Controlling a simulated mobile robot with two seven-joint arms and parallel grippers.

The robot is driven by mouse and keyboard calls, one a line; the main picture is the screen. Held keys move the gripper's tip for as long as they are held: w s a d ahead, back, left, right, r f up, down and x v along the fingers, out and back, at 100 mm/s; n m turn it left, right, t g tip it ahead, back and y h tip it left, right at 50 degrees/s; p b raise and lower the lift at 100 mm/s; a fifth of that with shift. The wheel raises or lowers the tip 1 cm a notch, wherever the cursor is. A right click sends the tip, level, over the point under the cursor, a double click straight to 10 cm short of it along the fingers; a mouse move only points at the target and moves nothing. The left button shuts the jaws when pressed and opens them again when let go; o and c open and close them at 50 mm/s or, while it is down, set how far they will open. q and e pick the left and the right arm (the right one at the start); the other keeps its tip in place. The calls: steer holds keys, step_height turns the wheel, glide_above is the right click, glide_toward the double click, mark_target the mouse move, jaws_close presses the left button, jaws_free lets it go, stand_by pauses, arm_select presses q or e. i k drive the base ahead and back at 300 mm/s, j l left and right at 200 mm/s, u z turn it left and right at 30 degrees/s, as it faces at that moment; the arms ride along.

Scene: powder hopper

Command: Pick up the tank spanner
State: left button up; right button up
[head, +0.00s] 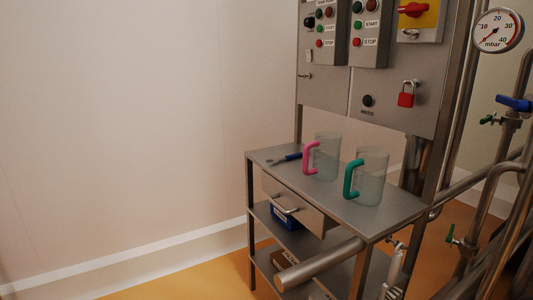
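What looks like the tank spanner (286,158), a small tool with a dark blue handle and a grey metal end, lies flat at the far left part of the steel table top (368,220). Its handle end is close behind the pink-handled jug. Neither of my grippers shows in the head view.
Clear jugs with a pink handle (308,158) and a green handle (349,180) stand on the table. Below are a drawer (291,203) and a blue box (286,217). A control panel (377,107) with a red padlock (406,97) rises behind; pipes (489,205) crowd the right. The floor at left is clear.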

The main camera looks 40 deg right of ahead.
mark_target(275, 161)
steer(key=i+z, duration=0.15)
steer(key=i, duration=0.3)
steer(key=i+j+z, duration=0.15)
steer(key=i, duration=0.3)
steer(key=i+j+z, duration=0.1)
steer(key=i, duration=0.3)
